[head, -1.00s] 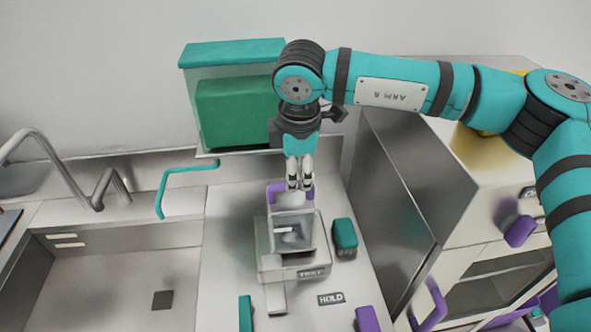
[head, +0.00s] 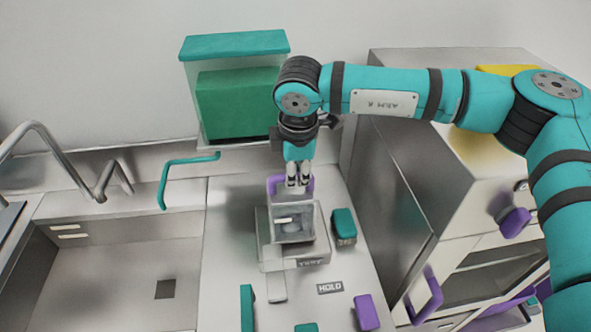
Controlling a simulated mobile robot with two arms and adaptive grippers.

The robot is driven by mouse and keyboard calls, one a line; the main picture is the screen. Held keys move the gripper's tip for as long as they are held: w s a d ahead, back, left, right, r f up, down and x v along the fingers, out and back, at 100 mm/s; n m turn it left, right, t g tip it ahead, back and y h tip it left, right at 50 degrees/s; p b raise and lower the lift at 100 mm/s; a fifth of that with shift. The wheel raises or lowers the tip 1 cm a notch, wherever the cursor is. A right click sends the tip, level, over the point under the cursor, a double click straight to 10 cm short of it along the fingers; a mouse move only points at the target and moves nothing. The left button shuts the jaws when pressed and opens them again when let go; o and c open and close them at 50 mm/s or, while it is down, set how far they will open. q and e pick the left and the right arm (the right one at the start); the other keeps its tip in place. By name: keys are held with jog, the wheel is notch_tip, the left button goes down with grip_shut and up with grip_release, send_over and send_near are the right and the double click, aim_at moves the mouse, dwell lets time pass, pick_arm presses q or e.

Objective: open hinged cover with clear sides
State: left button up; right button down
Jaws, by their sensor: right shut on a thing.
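The clear-sided cover (head: 307,222) stands on a pale base (head: 314,250) on the counter, with a rounded pale item visible through its side. A purple handle (head: 272,186) is at the cover's top back edge. My right gripper (head: 297,184) comes down from above with its fingers shut on the purple handle. The fingers hide part of the handle. I cannot tell how far the cover is tilted. My left gripper is not in view.
A teal block (head: 344,225) stands right of the base, and a label reading HOLD (head: 330,287) lies in front. A sink (head: 110,270) with a faucet is at left. A tall grey cabinet (head: 400,160) stands close on the right. A teal-topped case (head: 235,42) is on the wall.

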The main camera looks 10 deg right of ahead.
dwell(0.3)
jog(key=shift+w+r, duration=0.3)
jog(key=shift+w, duration=0.2)
jog(key=w+r+g+b, duration=0.1)
jog(key=w+r, duration=0.1)
jog(key=w, duration=1.1)
jog(key=shift+r, duration=0.4)
